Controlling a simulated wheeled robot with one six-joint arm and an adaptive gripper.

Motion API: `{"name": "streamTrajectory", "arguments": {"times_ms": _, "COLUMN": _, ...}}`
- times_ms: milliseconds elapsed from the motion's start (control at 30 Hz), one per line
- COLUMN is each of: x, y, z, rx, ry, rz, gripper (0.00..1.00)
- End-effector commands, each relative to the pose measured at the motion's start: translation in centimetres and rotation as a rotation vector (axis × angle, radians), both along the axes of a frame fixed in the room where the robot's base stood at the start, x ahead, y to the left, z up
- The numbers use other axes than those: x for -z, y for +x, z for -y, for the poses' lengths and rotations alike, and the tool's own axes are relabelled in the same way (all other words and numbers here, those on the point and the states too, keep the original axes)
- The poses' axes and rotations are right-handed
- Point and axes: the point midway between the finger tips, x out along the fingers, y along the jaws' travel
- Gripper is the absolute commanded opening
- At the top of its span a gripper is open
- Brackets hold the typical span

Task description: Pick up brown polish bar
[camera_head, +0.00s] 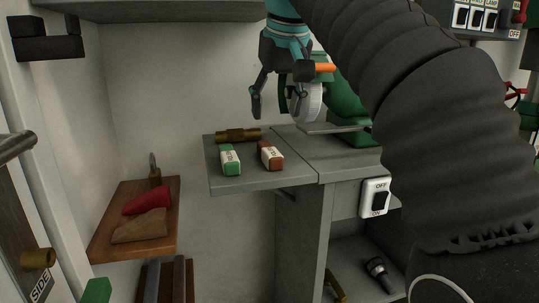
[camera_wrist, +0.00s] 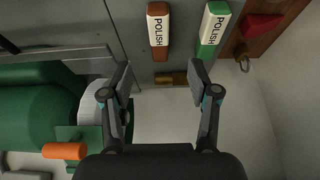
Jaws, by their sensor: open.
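The brown polish bar (camera_head: 271,156) lies on the grey shelf, a brown block with a white label. In the wrist view the brown bar (camera_wrist: 158,34) reads POLISH and lies ahead of the fingers, left of centre. A green polish bar (camera_head: 230,160) lies to its left in the head view; in the wrist view the green bar (camera_wrist: 213,30) is to its right. My gripper (camera_head: 277,103) is open and empty, above the back part of the shelf. In the wrist view my gripper (camera_wrist: 162,76) has its fingers spread, with neither bar between them.
A brass cylinder (camera_head: 239,135) lies behind the bars on the grey shelf (camera_head: 262,183). A green grinder with a pale wheel (camera_head: 308,104) stands close right of my gripper. A wooden shelf (camera_head: 165,236) with red and brown cloths is lower left.

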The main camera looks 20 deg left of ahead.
Motion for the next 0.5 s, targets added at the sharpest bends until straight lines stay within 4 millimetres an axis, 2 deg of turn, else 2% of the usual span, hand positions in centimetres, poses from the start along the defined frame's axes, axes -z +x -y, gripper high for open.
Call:
{"name": "streamTrajectory", "arguments": {"times_ms": 300, "x": 4.2, "y": 1.4, "z": -0.8, "rx": 0.001, "ry": -0.001, "rz": -0.002, "gripper": 0.6}}
{"name": "streamTrajectory", "arguments": {"times_ms": 500, "x": 5.3, "y": 1.8, "z": -1.1, "rx": 0.0, "ry": 0.0, "rz": 0.0, "gripper": 0.6}}
